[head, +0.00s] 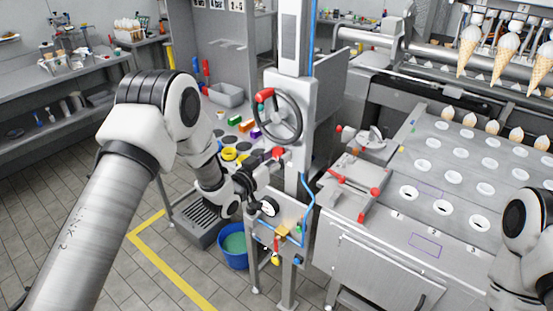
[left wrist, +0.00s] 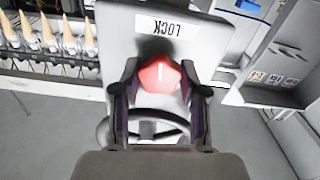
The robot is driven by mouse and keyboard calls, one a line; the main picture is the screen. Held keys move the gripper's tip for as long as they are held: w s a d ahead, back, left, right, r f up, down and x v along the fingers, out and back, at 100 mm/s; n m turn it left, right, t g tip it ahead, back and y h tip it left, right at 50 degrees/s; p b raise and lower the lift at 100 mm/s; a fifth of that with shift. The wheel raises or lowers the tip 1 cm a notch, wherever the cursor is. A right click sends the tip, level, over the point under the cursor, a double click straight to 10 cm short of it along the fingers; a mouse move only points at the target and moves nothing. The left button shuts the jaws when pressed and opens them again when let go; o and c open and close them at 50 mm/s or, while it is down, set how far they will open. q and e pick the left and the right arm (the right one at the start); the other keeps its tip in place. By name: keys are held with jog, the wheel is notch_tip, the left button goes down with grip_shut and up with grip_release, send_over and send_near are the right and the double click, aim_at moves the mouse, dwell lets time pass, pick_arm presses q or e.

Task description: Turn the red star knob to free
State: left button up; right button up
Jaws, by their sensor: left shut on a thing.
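The red star knob (left wrist: 160,76) sits on a pale upright panel (left wrist: 115,45) in the left wrist view. A white line on the knob runs toward a LOCK label (left wrist: 167,27), which reads upside down. My left gripper (head: 268,166) is shut on the knob, one finger on each side of it. The knob also shows in the head view (head: 278,153), just past the fingertips on the machine's column. No FREE label is visible. My right arm shows at the right edge of the head view, with its gripper out of frame.
A handwheel (head: 280,117) with a red grip is above the knob. Below are a gauge (head: 268,208), blue tubing and a blue bucket (head: 233,246). A steel table (head: 455,215) with cone holes stands to the right. The tiled floor at front left is clear.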

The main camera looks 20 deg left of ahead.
pick_arm(q)
jog(key=n+b, duration=0.2)
jog(key=n, duration=0.1)
jog(key=n+b, duration=0.2)
jog(key=n, duration=0.2)
jog(key=shift+n, duration=0.4)
jog(key=n+b, duration=0.1)
jog(key=n, duration=0.3)
jog(key=shift+r, duration=0.1)
jog(key=shift+n, duration=2.3)
jog(key=o, duration=1.1)
jog(key=shift+o, duration=0.2)
jog(key=shift+a, duration=0.15)
